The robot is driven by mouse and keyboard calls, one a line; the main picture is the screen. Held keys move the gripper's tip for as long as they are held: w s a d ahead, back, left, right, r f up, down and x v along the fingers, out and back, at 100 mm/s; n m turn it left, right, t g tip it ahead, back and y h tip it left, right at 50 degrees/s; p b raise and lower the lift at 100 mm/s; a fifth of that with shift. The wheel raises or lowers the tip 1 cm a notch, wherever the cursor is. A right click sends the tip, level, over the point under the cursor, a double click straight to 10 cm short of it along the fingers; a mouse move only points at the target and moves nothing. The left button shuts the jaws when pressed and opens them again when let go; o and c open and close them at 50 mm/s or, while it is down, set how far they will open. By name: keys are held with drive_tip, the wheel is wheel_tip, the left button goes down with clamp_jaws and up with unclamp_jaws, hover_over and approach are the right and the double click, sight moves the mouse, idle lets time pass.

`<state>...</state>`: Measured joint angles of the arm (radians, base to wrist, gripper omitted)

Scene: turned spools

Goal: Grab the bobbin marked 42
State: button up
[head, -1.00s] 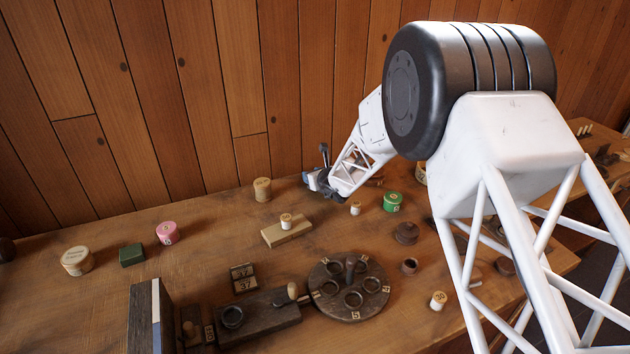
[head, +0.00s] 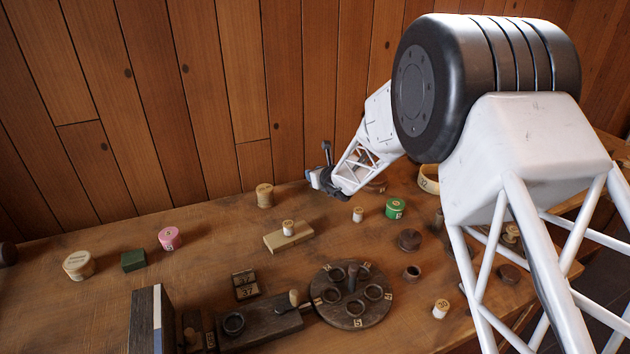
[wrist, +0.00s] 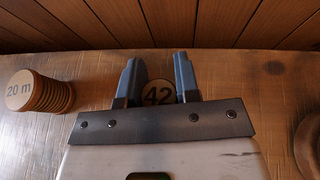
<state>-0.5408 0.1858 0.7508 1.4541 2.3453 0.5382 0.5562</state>
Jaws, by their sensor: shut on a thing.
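In the wrist view, the bobbin marked 42 (wrist: 158,93) shows its round, pale wooden end with dark numerals. It sits between the two blue-grey fingers of my gripper (wrist: 157,80), which are shut on it. Its lower part is hidden behind the gripper's body. In the head view, my gripper (head: 318,181) is near the back of the bench, close to the plank wall. I cannot make out the bobbin there, and I cannot tell whether it touches the bench.
A ribbed spool marked 20 m (wrist: 38,91) stands left of my gripper, apart from it. A pale spool (head: 264,195) and a green tin (head: 395,208) are nearby. A small spool stands on a wooden block (head: 272,241). A dark round holder (head: 352,318) is nearer the front.

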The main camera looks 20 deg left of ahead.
drive_tip(key=s+d, duration=0.3)
drive_tip(key=s, duration=0.1)
drive_tip(key=s+d+r, duration=0.1)
drive_tip(key=s+d, duration=0.2)
drive_tip(key=s, duration=0.1)
drive_tip(key=s+d, duration=0.3)
drive_tip(key=s, duration=0.2)
drive_tip(key=shift+s+r, duration=0.1)
drive_tip(key=shift+r, duration=0.3)
